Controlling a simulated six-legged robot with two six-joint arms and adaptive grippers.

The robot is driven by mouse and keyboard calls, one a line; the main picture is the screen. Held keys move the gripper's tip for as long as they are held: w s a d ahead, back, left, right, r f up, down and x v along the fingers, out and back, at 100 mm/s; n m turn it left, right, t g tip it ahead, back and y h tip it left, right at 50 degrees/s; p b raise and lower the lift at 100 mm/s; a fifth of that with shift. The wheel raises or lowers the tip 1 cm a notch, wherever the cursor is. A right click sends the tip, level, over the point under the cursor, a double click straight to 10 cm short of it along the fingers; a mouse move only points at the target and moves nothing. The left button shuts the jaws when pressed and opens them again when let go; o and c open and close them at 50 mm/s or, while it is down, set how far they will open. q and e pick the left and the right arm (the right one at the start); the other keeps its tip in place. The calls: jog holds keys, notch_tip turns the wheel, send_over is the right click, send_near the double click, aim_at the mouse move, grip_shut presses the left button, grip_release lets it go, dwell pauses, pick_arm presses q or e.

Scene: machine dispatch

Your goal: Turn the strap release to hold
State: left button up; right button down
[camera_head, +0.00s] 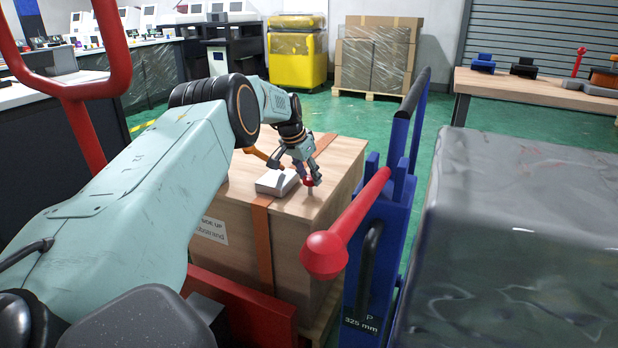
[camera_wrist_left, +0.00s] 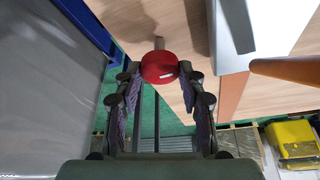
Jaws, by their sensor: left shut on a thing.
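The strap release is a pale grey box (camera_head: 277,182) on top of a wooden crate (camera_head: 335,160), with an orange strap (camera_head: 262,225) running over the crate under it. My left gripper (camera_head: 306,180) is at this knob. The grey box (camera_wrist_left: 222,40) lies to the right there. I see no readable hold marking. My right gripper is not in view.
A blue frame (camera_head: 380,240) with a red-knobbed lever (camera_head: 328,250) stands close in front of the crate's right side. A grey wrapped load (camera_head: 520,250) fills the right. An orange bar (camera_wrist_left: 288,68) projects near the box. Green floor (camera_head: 435,110) is clear behind.

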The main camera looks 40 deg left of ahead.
aim_at(308, 178)
pick_arm(q)
jog(key=shift+m, duration=0.5)
jog(key=o, duration=1.1)
jog(key=shift+o, duration=0.2)
notch_tip(308, 178, up, 10)
